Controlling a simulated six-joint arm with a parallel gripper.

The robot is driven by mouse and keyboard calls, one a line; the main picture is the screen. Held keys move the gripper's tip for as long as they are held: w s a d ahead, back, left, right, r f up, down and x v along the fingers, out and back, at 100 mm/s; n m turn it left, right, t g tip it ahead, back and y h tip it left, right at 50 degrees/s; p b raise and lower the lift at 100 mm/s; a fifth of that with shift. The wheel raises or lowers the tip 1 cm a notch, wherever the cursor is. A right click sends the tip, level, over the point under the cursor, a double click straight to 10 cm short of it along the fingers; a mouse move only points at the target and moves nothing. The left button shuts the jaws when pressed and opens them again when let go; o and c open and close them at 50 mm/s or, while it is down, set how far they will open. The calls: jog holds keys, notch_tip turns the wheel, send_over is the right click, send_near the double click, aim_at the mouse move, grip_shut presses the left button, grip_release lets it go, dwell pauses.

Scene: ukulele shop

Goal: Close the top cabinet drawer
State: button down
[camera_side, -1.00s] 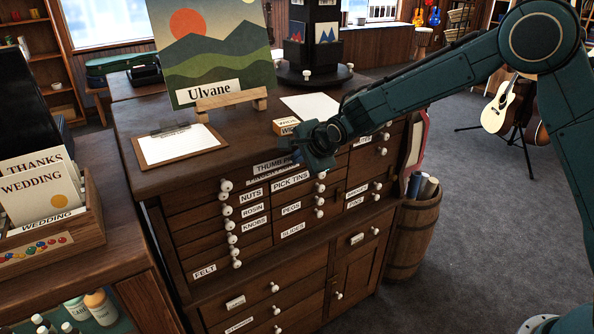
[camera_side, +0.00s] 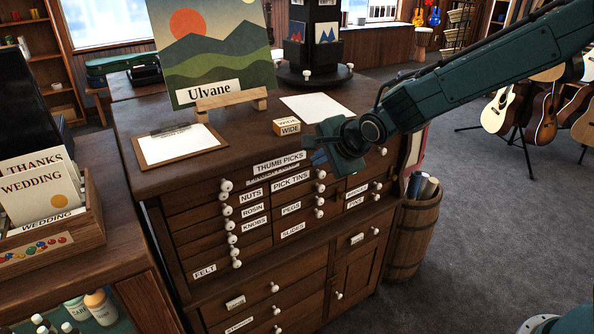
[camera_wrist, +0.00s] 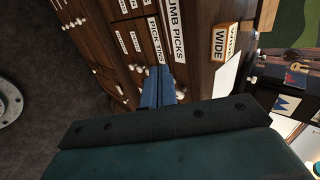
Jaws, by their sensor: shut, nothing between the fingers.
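The wooden cabinet (camera_side: 160,184) stands in the middle of the side view with several small labelled drawers. The top drawer carries the THUMB PICKS label (camera_side: 279,163), which also shows in the wrist view (camera_wrist: 176,32). A second label directly beneath is partly covered. I cannot tell whether the top drawer's front sits fully flush. My gripper (camera_side: 318,158) is at the upper front of the cabinet, just right of this label. Its blue fingers are together and empty. In the wrist view the fingers (camera_wrist: 158,88) point toward the drawer fronts. I cannot tell whether they touch one.
On the cabinet top are a clipboard (camera_side: 178,147), a small WIDE block (camera_side: 287,127), a paper sheet (camera_side: 318,108) and the Ulvane picture (camera_side: 213,48). A barrel (camera_side: 412,235) stands close on the right. White knobs (camera_side: 226,186) stick out of the drawers.

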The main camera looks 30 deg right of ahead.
jog(key=shift+v, duration=2.15)
jog(key=c, duration=1.6)
grip_release()
jog(key=o, duration=0.3)
jog(key=shift+a+f, duration=0.1)
jog(key=shift+f, duration=0.15)
jog(key=shift+o, duration=0.5)
jog(key=shift+w+a+f+h, duration=0.1)
jog(key=shift+w+f+h, duration=0.1)
jog(key=shift+f+h, duration=0.1)
jog(key=s+a+f+n+t, duration=0.2)
jog(key=a+f+n+t, duration=0.1)
jog(key=a+n, duration=0.6)
jog(key=s+a+f+n+t, duration=0.1)
jog(key=a+f+n+t, duration=0.3)
jog(key=a+n, duration=0.5)
jog(key=shift+s+t, duration=0.4)
jog(key=shift+t, duration=0.4)
jog(key=shift+w+d+f, duration=0.1)
jog(key=shift+w, duration=0.1)
